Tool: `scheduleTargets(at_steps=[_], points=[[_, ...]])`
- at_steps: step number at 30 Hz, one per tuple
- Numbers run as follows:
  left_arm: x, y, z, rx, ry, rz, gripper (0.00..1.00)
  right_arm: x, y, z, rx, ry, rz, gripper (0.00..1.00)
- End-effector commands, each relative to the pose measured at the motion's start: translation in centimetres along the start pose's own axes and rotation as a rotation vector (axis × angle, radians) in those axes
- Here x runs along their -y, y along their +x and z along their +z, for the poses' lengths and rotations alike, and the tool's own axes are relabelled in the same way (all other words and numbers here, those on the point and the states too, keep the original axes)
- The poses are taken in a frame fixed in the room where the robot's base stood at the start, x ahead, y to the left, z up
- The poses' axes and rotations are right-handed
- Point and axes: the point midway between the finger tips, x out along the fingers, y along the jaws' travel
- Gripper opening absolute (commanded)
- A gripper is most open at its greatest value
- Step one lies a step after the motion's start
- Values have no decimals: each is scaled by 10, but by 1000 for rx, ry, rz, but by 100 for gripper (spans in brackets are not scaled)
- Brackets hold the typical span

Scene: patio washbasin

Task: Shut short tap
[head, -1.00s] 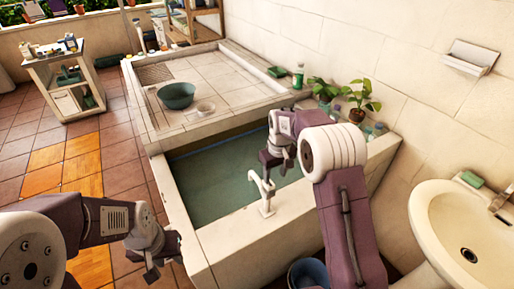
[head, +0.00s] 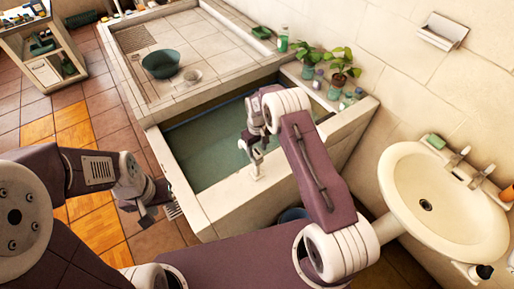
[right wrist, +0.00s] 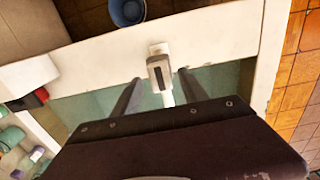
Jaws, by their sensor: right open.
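The short tap (head: 256,170) is white and stands on the front ledge of the water-filled trough. In the right wrist view its grey top (right wrist: 158,72) and pale body show close up. My right gripper (head: 254,151) is right at the tap, partly hiding it in the head view. In the right wrist view my right gripper (right wrist: 160,78) is open, with one dark finger on each side of the tap and gaps showing. My left gripper (head: 150,207) hangs over the tiled floor, left of the trough and far from the tap; its opening is unclear.
The trough's pale front ledge (head: 225,196) lies under the right gripper. A blue bucket (right wrist: 127,11) stands on the floor before it.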

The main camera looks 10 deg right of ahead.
Motion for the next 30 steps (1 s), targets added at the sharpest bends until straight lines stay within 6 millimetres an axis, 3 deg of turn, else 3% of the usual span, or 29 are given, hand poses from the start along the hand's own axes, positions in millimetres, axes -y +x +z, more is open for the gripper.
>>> scheduleTargets(at_steps=[11,16,30], points=[[0,-3,0,0,0,0,36,0,10,0,-1,0,0,48],[0,-3,0,0,0,0,36,0,10,0,0,0,0,1],[0,8,1,0,0,0,36,0,12,0,1,103,0,0]])
